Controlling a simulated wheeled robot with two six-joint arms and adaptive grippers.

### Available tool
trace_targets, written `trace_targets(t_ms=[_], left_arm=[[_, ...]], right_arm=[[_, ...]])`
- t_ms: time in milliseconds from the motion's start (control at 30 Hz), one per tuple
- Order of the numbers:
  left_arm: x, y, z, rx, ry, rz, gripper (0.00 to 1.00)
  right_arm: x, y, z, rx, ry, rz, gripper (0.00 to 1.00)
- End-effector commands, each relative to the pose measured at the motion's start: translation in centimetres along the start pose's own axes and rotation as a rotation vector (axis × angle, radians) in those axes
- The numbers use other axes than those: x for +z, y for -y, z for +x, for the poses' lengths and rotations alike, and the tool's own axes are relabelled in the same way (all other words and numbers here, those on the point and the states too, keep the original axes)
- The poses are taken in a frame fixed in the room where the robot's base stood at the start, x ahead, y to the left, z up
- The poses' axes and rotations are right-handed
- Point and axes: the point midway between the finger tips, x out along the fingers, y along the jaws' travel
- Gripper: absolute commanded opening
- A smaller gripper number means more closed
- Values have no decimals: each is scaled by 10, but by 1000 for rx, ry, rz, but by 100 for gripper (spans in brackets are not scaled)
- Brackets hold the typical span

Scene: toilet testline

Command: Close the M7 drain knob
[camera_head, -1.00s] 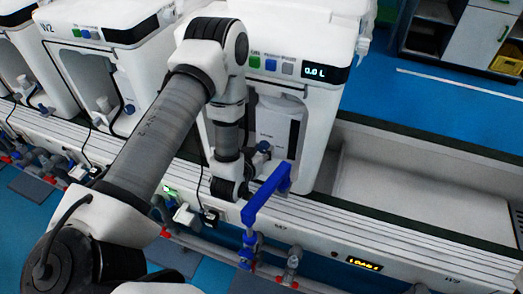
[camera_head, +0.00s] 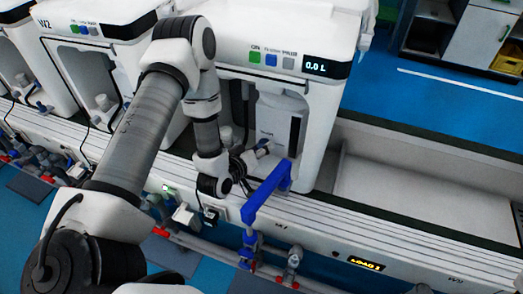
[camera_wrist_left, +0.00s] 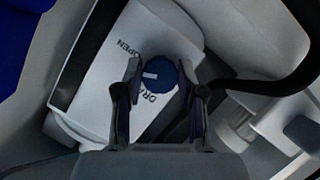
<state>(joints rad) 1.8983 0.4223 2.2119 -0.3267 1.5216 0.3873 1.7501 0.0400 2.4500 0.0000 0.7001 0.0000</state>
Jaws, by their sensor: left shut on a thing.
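The dark blue round drain knob (camera_wrist_left: 163,75) sits on a white panel (camera_wrist_left: 105,95) in the left wrist view, with a white mark on its left side. "OPEN" is printed above left, and partly hidden lettering starting "DR" below. My left gripper (camera_wrist_left: 166,88) is shut on the knob, one finger on each side. In the head view, my left gripper (camera_head: 250,158) reaches right to the knob (camera_head: 263,147) in the front recess of the white unit. My right gripper is not in view.
A blue bracket-shaped handle (camera_head: 265,192) stands just right of my left gripper. The unit's display (camera_head: 315,67) reads 0.0 L. A black cable (camera_wrist_left: 275,82) curves past the right finger. An empty pale trough (camera_head: 420,190) lies to the right.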

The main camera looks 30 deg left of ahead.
Motion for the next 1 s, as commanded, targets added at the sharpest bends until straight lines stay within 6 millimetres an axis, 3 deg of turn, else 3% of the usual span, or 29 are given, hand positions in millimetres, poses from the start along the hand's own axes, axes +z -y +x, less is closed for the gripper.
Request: trace_targets(t_ms=[467, 1000], left_arm=[[4, 5, 2, 172, -2, -417, 4], [6, 7, 3, 360, -2, -867, 4]], right_arm=[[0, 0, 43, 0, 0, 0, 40], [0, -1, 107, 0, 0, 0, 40]])
